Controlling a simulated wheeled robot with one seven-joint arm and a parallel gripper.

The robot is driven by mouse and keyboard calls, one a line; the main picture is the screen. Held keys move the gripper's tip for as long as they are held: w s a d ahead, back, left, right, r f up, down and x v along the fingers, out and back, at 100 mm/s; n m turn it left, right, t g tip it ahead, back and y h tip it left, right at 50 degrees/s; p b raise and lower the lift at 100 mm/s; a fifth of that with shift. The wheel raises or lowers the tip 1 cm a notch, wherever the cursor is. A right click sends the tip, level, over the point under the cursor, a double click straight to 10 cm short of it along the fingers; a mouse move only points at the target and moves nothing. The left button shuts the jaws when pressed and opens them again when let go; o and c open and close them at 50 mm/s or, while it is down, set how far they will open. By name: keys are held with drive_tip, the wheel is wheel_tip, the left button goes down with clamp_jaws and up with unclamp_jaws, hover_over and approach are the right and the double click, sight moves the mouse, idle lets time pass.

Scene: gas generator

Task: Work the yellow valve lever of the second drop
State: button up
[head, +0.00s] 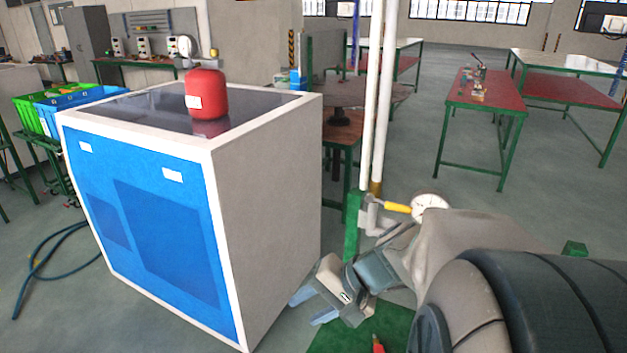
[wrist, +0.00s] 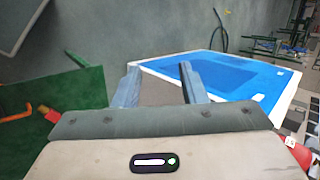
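A yellow valve lever (head: 398,208) shows in the head view, pointing sideways on the white pipework beside a round gauge (head: 430,201). Two white vertical pipes (head: 373,110) rise behind it; which one is the second drop I cannot tell. My gripper (head: 311,308) is low and to the left of the lever, apart from it, beside the grey side of the blue-fronted cabinet. In the wrist view my gripper (wrist: 160,84) has its two blue-grey fingers spread with nothing held between them. The yellow lever is not clearly identifiable in the wrist view.
The cabinet (head: 268,190) stands left of my gripper, with a red tank (head: 206,93) on top. A green base (head: 350,337) lies below my arm; an orange bar (wrist: 18,115) lies over green in the wrist view. Red-topped tables (head: 485,98) stand farther right.

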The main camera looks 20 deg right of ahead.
drive_tip(key=w+d+r+m+t+p, duration=0.1)
drive_tip(key=w+d+r+m+t, duration=0.1)
drive_tip(key=d+m+t, duration=0.3)
drive_tip(key=w+d+r+m+t, duration=0.1)
drive_tip(key=w+d+r+t, duration=0.15)
drive_tip(key=d, duration=0.35)
drive_tip(key=m+t+h, duration=0.4)
drive_tip(key=m+h, duration=0.2)
drive_tip(key=h, duration=0.2)
approach(395, 205)
drive_tip(key=w+f+p, duration=0.1)
drive_tip(key=w, duration=0.2)
drive_tip(key=w+d+p, duration=0.1)
drive_tip(key=w, duration=0.3)
drive_tip(key=w+f+p, duration=0.1)
drive_tip(key=w+p, duration=0.1)
drive_tip(key=w, duration=0.2)
drive_tip(key=shift+w+d+f, duration=0.15)
drive_tip(key=shift+d+f, duration=0.15)
drive_tip(key=shift+f, duration=0.05)
clamp_jaws()
